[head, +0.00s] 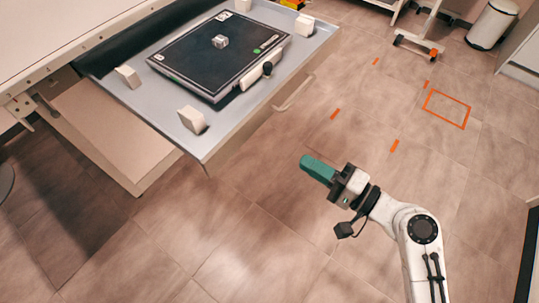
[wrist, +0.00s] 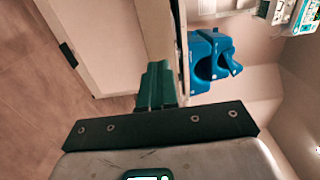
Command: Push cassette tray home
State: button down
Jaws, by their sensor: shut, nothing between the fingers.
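The cassette tray (head: 158,105) is a shallow grey tray that stands pulled out from under the pale table at upper left in the head view. A flat black cassette (head: 205,60) with a handle lies on it between white corner blocks (head: 192,119). My gripper (head: 305,161) has teal fingers, shut and empty, pointing up-left toward the tray's near side. It is apart from the tray, with floor between them in the picture. In the wrist view my shut fingers (wrist: 156,82) show in front of a pale panel edge; I cannot tell whether they touch it.
The table (head: 60,35) overhangs the tray's left side. Orange floor marks (head: 447,109), a wheeled stand (head: 418,44) and a white bin (head: 492,24) are at the right. Blue objects (wrist: 208,60) show in the wrist view. The floor around my gripper is clear.

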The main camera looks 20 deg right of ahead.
aim_at(249, 128)
jog(key=p+x, duration=0.1)
jog(key=x, duration=1.3)
